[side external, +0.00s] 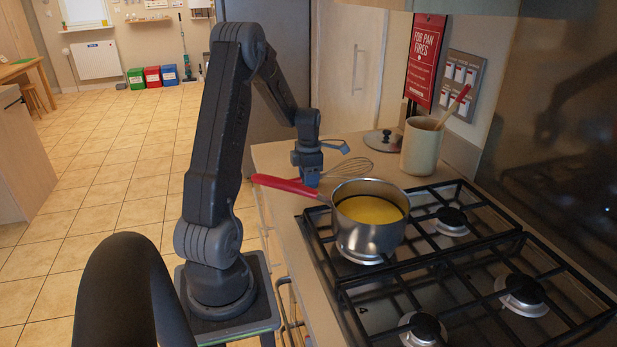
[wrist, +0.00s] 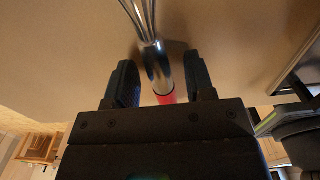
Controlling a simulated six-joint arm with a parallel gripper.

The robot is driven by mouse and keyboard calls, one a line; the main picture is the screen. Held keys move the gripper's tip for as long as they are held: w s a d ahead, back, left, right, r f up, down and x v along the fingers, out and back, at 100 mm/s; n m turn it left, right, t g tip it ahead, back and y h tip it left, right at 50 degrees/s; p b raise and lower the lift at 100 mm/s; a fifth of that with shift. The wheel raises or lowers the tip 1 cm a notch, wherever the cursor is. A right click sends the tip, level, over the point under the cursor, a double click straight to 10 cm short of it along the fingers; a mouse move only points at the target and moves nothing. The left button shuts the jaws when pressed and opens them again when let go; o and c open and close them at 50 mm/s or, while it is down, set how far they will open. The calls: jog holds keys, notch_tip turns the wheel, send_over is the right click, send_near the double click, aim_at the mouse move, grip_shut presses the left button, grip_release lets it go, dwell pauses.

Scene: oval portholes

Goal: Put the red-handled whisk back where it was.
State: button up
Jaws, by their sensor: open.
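The red-handled whisk lies on the worktop behind the pan; its wire loops (side external: 354,168) show in the side view, and its handle is hidden there by my gripper (side external: 308,174). In the wrist view the whisk's metal neck (wrist: 158,65) and a bit of its red handle pass between the two fingers of my gripper (wrist: 162,80). The jaws are open, with a gap visible on each side of the whisk. My gripper is low, at the worktop.
A steel pan (side external: 370,232) of yellow liquid stands on the hob (side external: 440,265), its red handle reaching left near my gripper. A beige crock (side external: 420,150) holding a red-ended utensil and a lid (side external: 383,141) stand behind. A red sign (side external: 425,60) is at the wall.

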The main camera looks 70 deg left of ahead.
jog(key=shift+r, duration=0.1)
notch_tip(320, 180, up, 12)
jog(key=w+d+r+m, duration=0.3)
jog(key=d+r+m, duration=0.1)
jog(key=d+m, duration=0.4)
jog(key=s+d+r+m+t, duration=0.1)
jog(key=s+d+m, duration=0.3)
jog(key=d+m, duration=1)
jog(key=s+d+r+m+t, duration=0.1)
jog(key=s+d+m+t, duration=0.3)
jog(key=d+m, duration=1)
jog(key=shift+s+r+t, duration=0.25)
jog(key=shift+s+t, duration=0.05)
jog(key=shift+s, duration=0.3)
